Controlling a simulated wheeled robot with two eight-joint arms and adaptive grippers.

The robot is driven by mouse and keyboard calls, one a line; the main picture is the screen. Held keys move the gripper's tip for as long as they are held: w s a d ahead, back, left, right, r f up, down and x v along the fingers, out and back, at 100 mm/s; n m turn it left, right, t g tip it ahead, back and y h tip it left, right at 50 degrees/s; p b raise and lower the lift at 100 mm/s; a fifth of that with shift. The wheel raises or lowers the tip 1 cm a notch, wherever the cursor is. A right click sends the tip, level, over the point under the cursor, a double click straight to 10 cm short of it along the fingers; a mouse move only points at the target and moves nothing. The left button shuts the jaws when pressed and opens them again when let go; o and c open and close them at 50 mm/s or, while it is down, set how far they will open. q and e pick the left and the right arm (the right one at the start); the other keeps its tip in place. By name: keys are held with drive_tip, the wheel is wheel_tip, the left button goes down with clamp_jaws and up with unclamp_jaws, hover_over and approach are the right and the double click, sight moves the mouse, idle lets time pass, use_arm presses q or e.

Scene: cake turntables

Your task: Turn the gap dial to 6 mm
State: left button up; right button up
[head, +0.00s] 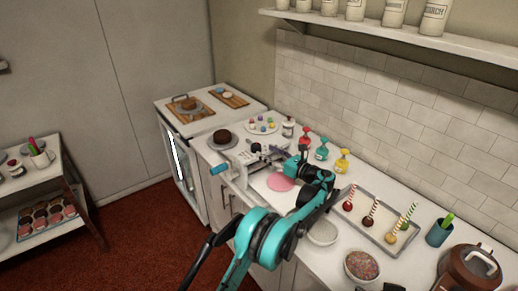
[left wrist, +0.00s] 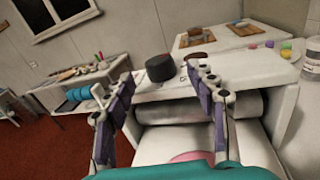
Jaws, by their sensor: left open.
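The white sheeter (head: 255,160) with its crank stands on the counter in the head view. In the left wrist view its pale roller (left wrist: 190,107) lies across the middle. A black round knob, which looks like the gap dial (left wrist: 160,68), stands upright beyond the roller. My left gripper (head: 298,153) is over the right side of the sheeter. In the left wrist view my left gripper (left wrist: 161,82) is open and empty, with the knob showing beyond and between its fingers. My right gripper is not in view.
Coloured bottles (head: 322,150) line the wall side. Red floor lies in front.

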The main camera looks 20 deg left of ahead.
use_arm(q)
drive_tip(key=v, duration=0.5)
drive_tip(key=shift+s+d, duration=0.15)
drive_tip(key=shift+d, duration=0.05)
drive_tip(key=s+a+r+n+g+h, duration=0.1)
drive_tip(key=s+a+r+n+h, duration=0.1)
drive_tip(key=s+a+n+h, duration=0.45)
drive_tip(key=s+a+r+n+g+h, duration=0.1)
drive_tip(key=s+a+r+n, duration=0.25)
drive_tip(key=s, duration=0.65)
drive_tip(key=s+d+f+n+h, duration=0.1)
drive_tip(key=s+f+n+h, duration=0.1)
drive_tip(key=s, duration=0.6)
drive_tip(key=s+d+f+n+h+b, duration=0.1)
drive_tip(key=s+d+f+n+h, duration=0.1)
drive_tip(key=s+n, duration=0.5)
drive_tip(key=s+d+f+n+t+h, duration=0.1)
drive_tip(key=s+f+n+h, duration=0.3)
drive_tip(key=s, duration=0.7)
wheel_tip(320, 180, down, 2)
drive_tip(key=shift+d+f+n+b, duration=0.1)
drive_tip(key=shift+d+n+b, duration=0.3)
drive_tip(key=shift+d+n, duration=0.25)
